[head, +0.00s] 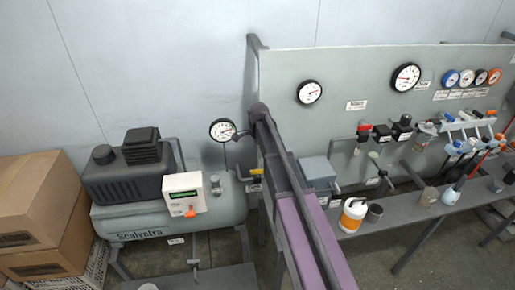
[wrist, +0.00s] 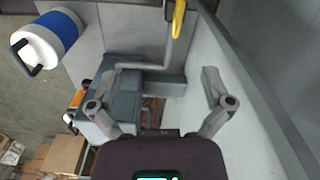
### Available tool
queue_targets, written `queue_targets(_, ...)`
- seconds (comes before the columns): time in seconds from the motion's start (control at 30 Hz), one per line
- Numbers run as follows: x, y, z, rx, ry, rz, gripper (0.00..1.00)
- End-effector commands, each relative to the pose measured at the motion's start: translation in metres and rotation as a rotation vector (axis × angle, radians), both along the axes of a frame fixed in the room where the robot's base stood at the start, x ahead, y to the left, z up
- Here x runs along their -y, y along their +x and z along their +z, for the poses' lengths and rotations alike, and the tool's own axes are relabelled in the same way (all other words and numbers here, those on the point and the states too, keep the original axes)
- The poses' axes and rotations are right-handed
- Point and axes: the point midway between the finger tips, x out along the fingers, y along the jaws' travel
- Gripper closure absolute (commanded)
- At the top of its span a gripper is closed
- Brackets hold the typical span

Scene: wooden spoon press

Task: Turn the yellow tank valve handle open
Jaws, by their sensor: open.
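A small yellow valve handle (head: 254,188) shows low beside the pipework at the right end of the grey tank (head: 140,228) in the head view. It is partly crowded by my arm, and its exact angle is too small to tell. In the wrist view a yellow lever (wrist: 177,20) stands at the top edge beside a grey pipe, partly cut off by the frame. My gripper (wrist: 159,76) is open and empty, its two fingers spread wide. The yellow lever lies beyond the fingertips, apart from them. The head view does not show my fingers clearly.
A round gauge (head: 222,130) stands above the tank's right end. A grey panel (head: 335,75) with gauges rises on the right above a bench (head: 390,219) with a white and orange bottle (head: 353,214). Cardboard boxes (head: 40,200) stand left. A blue-white cylinder (wrist: 48,40) shows in the wrist view.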

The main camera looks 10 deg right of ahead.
Motion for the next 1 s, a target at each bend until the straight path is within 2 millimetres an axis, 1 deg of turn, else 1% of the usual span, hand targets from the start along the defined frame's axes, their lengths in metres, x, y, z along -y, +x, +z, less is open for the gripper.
queue_targets(0.03, 0.000, -0.009, -0.004, 0.000, 0.000, 0.030, 0.00)
queue_targets(0.1, 0.000, -0.018, -0.006, 0.000, 0.000, 0.073, 0.00)
queue_targets(1.0, 0.000, -0.125, -0.035, 0.001, -0.001, 0.657, 0.00)
